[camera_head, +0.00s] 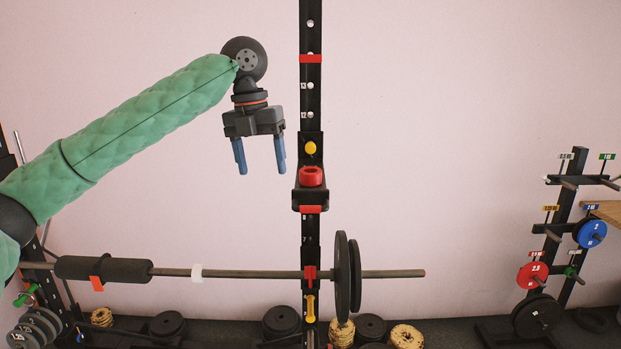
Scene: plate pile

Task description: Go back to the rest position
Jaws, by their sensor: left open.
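My left gripper (261,156) hangs with its two blue fingers pointing down, apart and empty, with plain wall behind them. It is at upper centre, just left of the black rack post (311,100). My left arm in its green padded sleeve reaches in from the left edge. My right gripper is not in view.
A barbell (240,273) crosses below the gripper, with black plates (342,278) near its right end and a black pad at left. A red ring (311,176) sits on the post's bracket. A plate tree (560,220) with coloured plates stands at right. Plate piles (282,321) lie on the floor.

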